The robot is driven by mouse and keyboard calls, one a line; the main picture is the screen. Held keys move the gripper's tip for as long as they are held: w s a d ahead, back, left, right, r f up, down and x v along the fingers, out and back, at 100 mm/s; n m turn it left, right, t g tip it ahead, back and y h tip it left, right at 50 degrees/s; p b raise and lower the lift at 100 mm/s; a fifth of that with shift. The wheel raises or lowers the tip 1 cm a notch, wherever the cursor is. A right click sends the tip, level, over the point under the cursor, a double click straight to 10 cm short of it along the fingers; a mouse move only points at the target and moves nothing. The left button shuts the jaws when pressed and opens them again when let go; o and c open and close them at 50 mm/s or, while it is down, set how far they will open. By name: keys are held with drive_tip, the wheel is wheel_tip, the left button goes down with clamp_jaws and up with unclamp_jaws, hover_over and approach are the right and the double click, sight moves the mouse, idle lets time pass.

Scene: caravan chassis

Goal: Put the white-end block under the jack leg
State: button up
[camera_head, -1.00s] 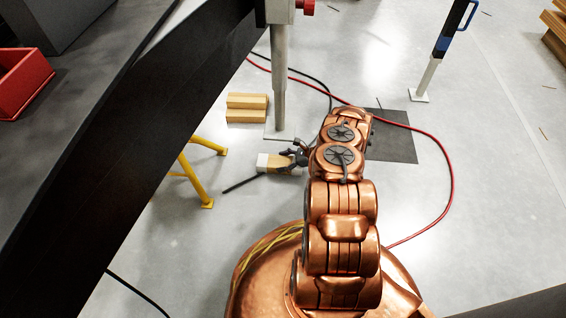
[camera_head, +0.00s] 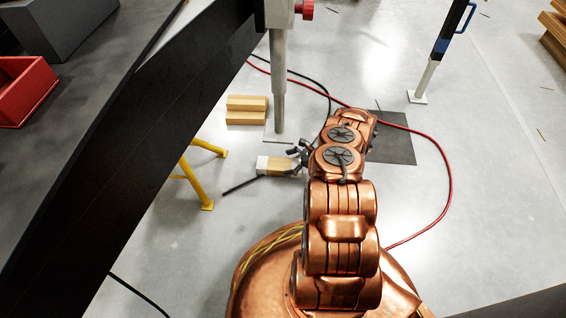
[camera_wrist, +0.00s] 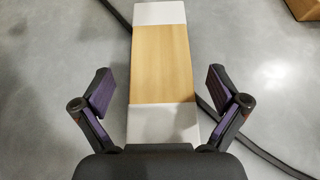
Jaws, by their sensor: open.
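The white-end block (camera_head: 279,166) is a pale wooden block with white ends, lying on the floor left of my wrist. In the wrist view the block (camera_wrist: 162,62) runs lengthwise away from me, its near white end between my fingers. My gripper (camera_wrist: 164,98) is open, with a purple-padded finger on each side of the block and a gap on both sides. In the head view my gripper (camera_head: 299,158) is small and partly hidden by my arm. The jack leg (camera_head: 279,85) is a grey vertical post beyond the block; its foot is near a thin plate outline on the floor.
Two plain wooden blocks (camera_head: 246,110) lie left of the jack leg. A yellow stand (camera_head: 203,175) is left of the block, and a dark rod (camera_head: 240,185) lies beside it. A red hose (camera_head: 446,170) curves right across a dark mat (camera_head: 394,140). The black chassis beam (camera_head: 150,110) crosses the left.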

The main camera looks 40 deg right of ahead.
drive_tip(key=p+v, duration=0.2)
drive_tip(key=v, duration=0.7)
drive_tip(key=shift+d+p, duration=0.2)
drive_tip(key=shift+p, duration=0.2)
drive_tip(key=shift+s, duration=0.1)
